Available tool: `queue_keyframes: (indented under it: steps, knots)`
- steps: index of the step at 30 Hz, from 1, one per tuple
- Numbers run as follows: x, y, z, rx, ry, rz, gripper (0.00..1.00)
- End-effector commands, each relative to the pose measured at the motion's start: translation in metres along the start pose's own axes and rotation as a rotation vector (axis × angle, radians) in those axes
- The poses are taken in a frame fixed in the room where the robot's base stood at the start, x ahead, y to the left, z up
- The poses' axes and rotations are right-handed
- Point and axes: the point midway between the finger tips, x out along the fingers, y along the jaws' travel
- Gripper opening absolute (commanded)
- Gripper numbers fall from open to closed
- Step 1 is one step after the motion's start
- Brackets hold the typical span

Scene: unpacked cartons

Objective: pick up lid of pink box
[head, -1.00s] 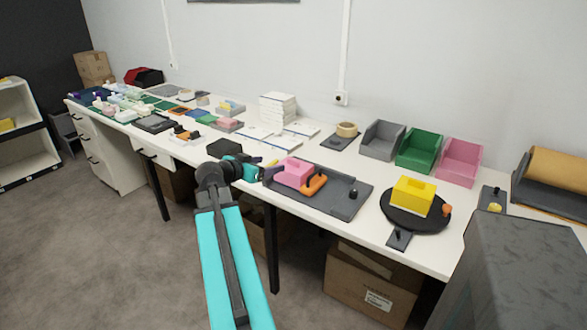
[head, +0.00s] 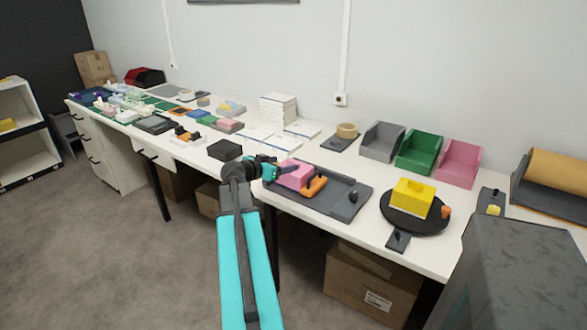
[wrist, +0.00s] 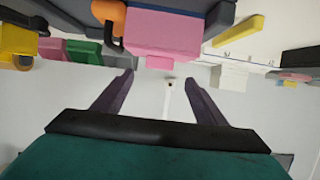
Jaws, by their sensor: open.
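The pink box (head: 292,178) sits on a dark grey tray (head: 345,204) on the white table. In the wrist view the pink box (wrist: 163,33) appears upside down at the top, with a small pink block (wrist: 159,62) on its lid side. I cannot make out the seam between lid and box. My gripper (head: 287,168) is open and empty beside and partly in front of the box, at about its top. In the wrist view its two dark purple fingers (wrist: 158,73) stand apart, with the small block between and beyond their tips.
An orange piece with a black handle (head: 314,185) stands right against the box. A black knob (head: 353,196) is on the tray's right. A yellow box (head: 411,197) stands on a black turntable farther right. A black block (head: 225,150) lies left of my gripper.

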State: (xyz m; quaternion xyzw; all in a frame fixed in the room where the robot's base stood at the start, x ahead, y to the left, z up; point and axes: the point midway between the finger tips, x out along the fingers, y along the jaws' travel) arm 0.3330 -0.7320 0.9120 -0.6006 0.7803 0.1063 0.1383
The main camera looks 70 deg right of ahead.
Motion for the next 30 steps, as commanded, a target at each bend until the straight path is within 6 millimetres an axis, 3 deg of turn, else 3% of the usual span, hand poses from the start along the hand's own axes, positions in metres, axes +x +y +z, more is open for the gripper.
queue_keyframes:
  steps: [14, 24, 30]
  knots:
    - [0.006, 0.0, -0.001, 0.0, 0.0, 0.0, 0.66]
    - [0.042, 0.001, -0.001, -0.001, 0.0, 0.001, 0.66]
    - [0.053, 0.002, 0.0, 0.0, 0.001, 0.0, 0.66]
